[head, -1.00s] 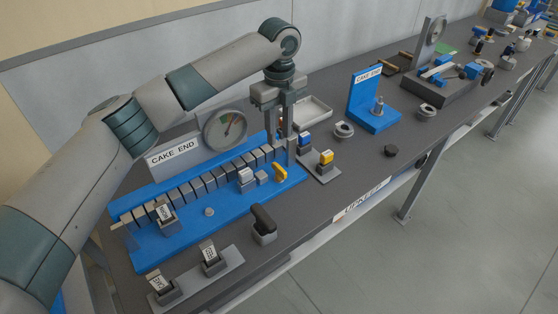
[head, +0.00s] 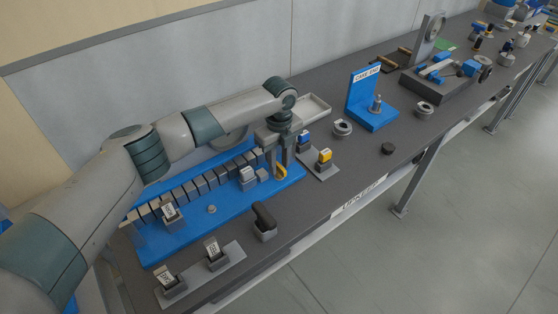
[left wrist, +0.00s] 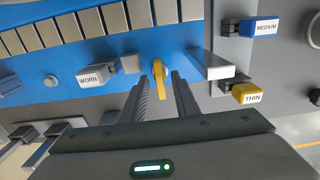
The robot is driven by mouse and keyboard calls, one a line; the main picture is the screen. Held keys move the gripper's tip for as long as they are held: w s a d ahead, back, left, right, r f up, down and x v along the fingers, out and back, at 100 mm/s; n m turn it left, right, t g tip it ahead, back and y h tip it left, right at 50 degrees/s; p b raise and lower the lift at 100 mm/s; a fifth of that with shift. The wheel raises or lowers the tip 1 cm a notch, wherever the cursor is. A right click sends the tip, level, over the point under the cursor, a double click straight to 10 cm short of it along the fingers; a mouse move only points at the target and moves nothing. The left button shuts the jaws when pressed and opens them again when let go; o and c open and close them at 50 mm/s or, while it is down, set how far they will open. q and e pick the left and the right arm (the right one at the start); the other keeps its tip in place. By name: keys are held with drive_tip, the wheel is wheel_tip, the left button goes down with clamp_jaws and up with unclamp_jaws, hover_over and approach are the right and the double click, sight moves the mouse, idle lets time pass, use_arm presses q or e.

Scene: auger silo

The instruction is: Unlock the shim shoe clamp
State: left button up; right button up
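The yellow clamp lever (head: 282,171) is at the right end of the blue fixture (head: 190,232), which carries a row of grey blocks. It also shows in the left wrist view (left wrist: 158,74), between my fingertips. My left gripper (head: 277,165) points down over it. In the left wrist view my left gripper (left wrist: 165,83) is open, with one finger on each side of the lever; contact is not clear. The grey piece labelled WORN (left wrist: 92,77) sits in a holder left of the lever. My right gripper is not in view.
A plate to the right holds the yellow THIN piece (left wrist: 247,94) and the blue MEDIUM piece (left wrist: 259,27). A grey bar (left wrist: 212,65) stands close right of my fingers. A black-handled part (head: 264,220) stands in front of the fixture. A tray (head: 305,107) lies behind.

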use_arm(q)
clamp_jaws()
drive_tip(key=shift+n, duration=0.4)
drive_tip(key=n+p, duration=0.2)
drive_tip(key=n, duration=0.1)
drive_tip(key=shift+r, duration=0.15)
drive_tip(key=n+p, duration=0.2)
drive_tip(key=n, duration=0.2)
drive_tip(key=n+p, duration=0.3)
drive_tip(key=n, duration=0.3)
drive_tip(key=shift+p, duration=0.4)
drive_tip(key=shift+w+n+p, duration=0.1)
drive_tip(key=shift+n+p, duration=0.6)
drive_tip(key=shift+n, duration=1.4)
